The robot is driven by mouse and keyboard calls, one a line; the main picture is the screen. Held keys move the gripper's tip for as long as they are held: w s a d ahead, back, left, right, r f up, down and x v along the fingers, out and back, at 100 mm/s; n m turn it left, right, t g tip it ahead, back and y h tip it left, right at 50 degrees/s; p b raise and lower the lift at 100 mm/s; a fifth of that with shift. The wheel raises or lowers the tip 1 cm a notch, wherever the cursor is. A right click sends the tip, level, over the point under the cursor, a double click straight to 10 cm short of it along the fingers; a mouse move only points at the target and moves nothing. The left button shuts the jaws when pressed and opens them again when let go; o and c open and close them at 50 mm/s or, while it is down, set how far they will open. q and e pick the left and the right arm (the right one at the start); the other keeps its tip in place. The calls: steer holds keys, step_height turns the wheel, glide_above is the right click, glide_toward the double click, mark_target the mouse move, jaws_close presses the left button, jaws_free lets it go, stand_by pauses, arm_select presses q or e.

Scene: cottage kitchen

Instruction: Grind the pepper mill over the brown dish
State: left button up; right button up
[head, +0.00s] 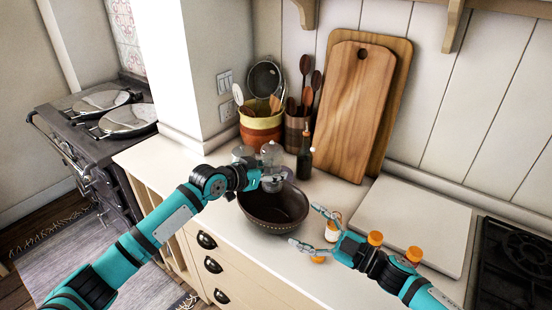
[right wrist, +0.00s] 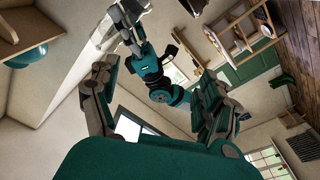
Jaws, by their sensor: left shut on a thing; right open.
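The brown dish (head: 262,217), a dark round bowl, stands on the counter in the head view. My left gripper (head: 272,178) is shut on the pepper mill (head: 271,153), which looks clear and grey, and holds it above the back of the dish. The fingers hide part of the mill; its exact tilt is hard to tell. My right gripper (head: 312,228) is open, just right of the dish. In the right wrist view its open fingers (right wrist: 155,95) frame my other arm, with no object between them.
A small white jar with an orange top (head: 333,228) is close to my right gripper, and other orange tops (head: 375,238) show beside my right arm. Behind stand a dark bottle (head: 305,158), a striped utensil pot (head: 261,127) and cutting boards (head: 352,110). A hob (head: 515,265) lies right.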

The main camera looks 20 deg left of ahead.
mark_target(277, 157)
steer(key=w+a+r+m+t+h, duration=0.2)
steer(key=w+a+r+m+t, duration=0.1)
steer(key=w+r+m, duration=0.65)
steer(key=shift+m, duration=0.65)
steer(key=x, duration=0.7)
steer(key=s+x, duration=0.1)
steer(key=x, duration=0.2)
steer(key=shift+w+a+r, duration=0.1)
steer(key=shift+w+a, duration=0.1)
steer(key=shift+a, duration=0.4)
steer(key=c, duration=1.2)
steer(key=shift+s+a+m+t+h, duration=0.2)
steer(key=shift+m+t+h, duration=0.5)
steer(key=shift+t, duration=0.2)
steer(key=shift+s+a+m+t+h, duration=0.1)
steer(key=shift+a+m+t+h, duration=0.1)
steer(key=shift+m+t+h, duration=0.35)
steer(key=shift+d+m+t+h, duration=0.3)
steer(key=shift+m+t+h, duration=0.05)
steer(key=shift+t, duration=0.2)
